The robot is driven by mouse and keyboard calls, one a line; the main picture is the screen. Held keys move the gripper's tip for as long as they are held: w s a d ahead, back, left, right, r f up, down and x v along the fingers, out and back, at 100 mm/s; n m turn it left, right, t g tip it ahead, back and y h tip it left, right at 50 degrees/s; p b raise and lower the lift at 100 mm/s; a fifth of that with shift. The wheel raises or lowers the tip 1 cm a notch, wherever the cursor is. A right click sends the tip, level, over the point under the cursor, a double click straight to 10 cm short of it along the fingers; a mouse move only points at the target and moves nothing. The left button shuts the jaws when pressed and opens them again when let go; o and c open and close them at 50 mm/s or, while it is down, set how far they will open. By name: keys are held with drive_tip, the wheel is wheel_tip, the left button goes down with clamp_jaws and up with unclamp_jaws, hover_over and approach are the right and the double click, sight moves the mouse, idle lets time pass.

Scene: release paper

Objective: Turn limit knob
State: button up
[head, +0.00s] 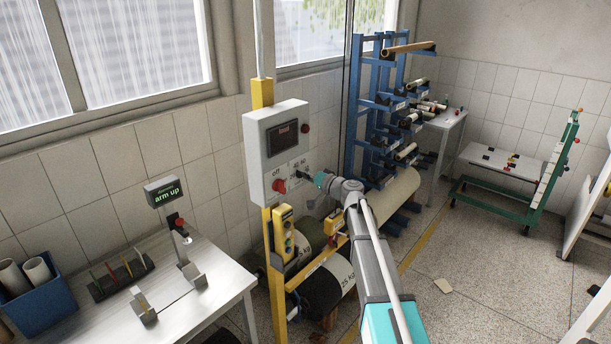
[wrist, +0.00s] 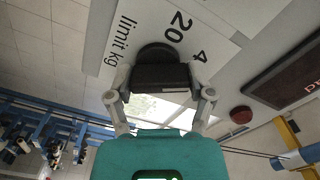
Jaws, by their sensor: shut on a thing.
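The grey control box (head: 257,150) is mounted on a yellow post, with a dark display (head: 283,138) on its front. In the wrist view, the black limit knob (wrist: 160,72) stands on a white label plate (wrist: 108,40) reading "limit kg", "20" and part of a "4". My gripper (head: 308,177) reaches the lower right of the box front. In the wrist view, its two fingers (wrist: 160,84) are shut on the knob, one on each side. The knob is mostly hidden in the head view, and its pointer direction cannot be told.
A red button (head: 280,186) sits left of my gripper on the box, and another red one (head: 305,128) at its upper right. A yellow pendant (head: 284,232) hangs below. A blue roll rack (head: 354,125) stands behind, and a work table (head: 235,285) at left.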

drive_tip(key=shift+w, duration=0.1)
idle(0.3)
drive_tip(key=o, duration=1.1)
drive_tip(key=shift+d, duration=0.1)
drive_tip(key=v, duration=1.2)
